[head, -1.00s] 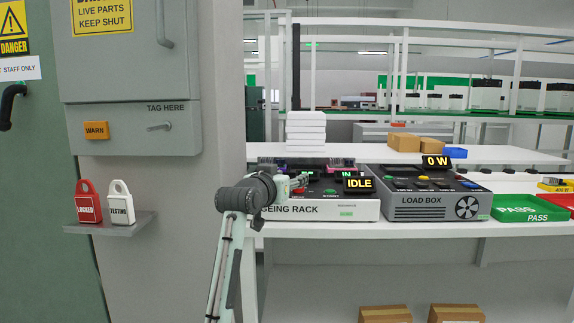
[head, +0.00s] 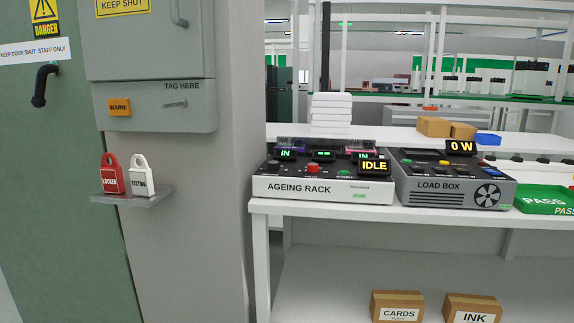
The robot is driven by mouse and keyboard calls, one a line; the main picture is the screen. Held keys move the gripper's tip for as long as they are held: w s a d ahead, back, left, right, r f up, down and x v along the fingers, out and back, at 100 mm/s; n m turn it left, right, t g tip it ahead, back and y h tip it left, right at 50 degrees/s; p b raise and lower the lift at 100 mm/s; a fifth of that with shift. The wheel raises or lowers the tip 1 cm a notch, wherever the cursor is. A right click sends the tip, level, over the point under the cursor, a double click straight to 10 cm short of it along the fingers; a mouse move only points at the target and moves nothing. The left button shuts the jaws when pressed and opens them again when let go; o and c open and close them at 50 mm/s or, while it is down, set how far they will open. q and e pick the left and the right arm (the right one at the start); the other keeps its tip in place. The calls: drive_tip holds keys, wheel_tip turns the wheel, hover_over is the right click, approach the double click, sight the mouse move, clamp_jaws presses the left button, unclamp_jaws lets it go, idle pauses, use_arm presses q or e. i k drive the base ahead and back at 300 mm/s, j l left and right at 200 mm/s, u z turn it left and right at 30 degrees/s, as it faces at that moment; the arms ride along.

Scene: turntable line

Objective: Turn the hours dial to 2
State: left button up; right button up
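The ageing rack (head: 322,189) is a white-fronted unit with a dark sloped top, standing on the white bench near its left end. A small black knob (head: 272,167) sits at the left of its top; I cannot tell whether it is the hours dial, and its setting is too small to read. A red button (head: 313,168) and a green button (head: 344,173) are to its right. A display (head: 374,166) reads IDLE. Smaller displays behind read IN, dashes and IN. Neither of my grippers is in view.
The load box (head: 455,190), reading 0 W, stands right of the rack, then a green PASS tray (head: 545,200). A grey cabinet (head: 150,60) and a shelf (head: 130,198) with red and white tags are at left. Cardboard boxes (head: 397,306) sit below the bench.

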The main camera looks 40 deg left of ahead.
sight(271, 165)
drive_tip(key=i+l+u, duration=0.15)
drive_tip(key=i+l, duration=0.2)
drive_tip(key=i, duration=0.15)
drive_tip(key=i+l+u, duration=0.15)
drive_tip(key=i+l, duration=0.25)
drive_tip(key=i, duration=0.1)
